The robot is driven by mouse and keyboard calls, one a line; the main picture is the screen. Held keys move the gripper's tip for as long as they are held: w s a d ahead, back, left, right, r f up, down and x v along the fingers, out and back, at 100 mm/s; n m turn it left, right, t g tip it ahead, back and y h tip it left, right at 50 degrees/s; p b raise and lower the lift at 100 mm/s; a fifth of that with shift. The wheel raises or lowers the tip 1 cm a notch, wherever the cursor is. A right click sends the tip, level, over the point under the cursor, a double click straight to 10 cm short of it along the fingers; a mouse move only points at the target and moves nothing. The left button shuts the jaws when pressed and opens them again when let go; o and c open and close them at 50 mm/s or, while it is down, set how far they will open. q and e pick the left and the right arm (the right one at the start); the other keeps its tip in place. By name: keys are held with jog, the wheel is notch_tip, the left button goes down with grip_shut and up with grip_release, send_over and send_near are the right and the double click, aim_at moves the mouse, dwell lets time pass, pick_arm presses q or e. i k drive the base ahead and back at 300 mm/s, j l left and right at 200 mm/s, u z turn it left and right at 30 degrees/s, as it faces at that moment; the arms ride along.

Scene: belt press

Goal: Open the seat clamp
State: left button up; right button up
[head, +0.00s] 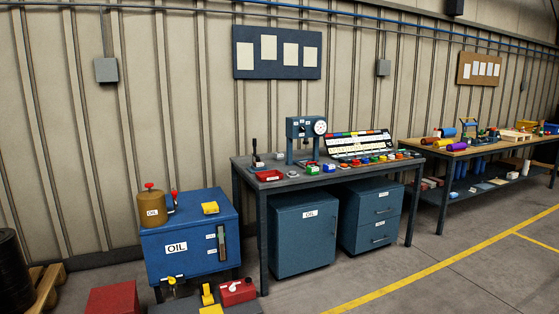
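A blue-grey press (291,128) with a round white dial gauge (320,127) stands on a dark workbench (246,161) near the middle of the head view. Small parts lie around the foot of the press. They are too small at this distance for me to pick out the seat clamp or tell whether it is open or shut. A black-handled lever (255,147) stands at the left end of the bench. Neither of my grippers is in view.
A blue oil cabinet (165,243) stands left of the bench, with a red box (112,299) and yellow fittings on the floor. A second bench (450,153) with tools stands at the right. The floor (425,275) in front is open, marked by a yellow line (430,270).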

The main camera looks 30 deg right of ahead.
aim_at(254, 141)
jog(key=i+l+z, duration=0.1)
jog(key=i+l, duration=0.2)
jog(key=i+l+z, duration=0.1)
jog(key=i+l, duration=0.2)
jog(key=i, duration=0.25)
jog(key=i+l+z, duration=0.15)
jog(key=i, duration=0.25)
jog(key=i+l+z, duration=0.1)
jog(key=i+l, duration=0.2)
jog(key=i, duration=0.15)
jog(key=i+l+z, duration=0.1)
jog(key=i, duration=0.35)
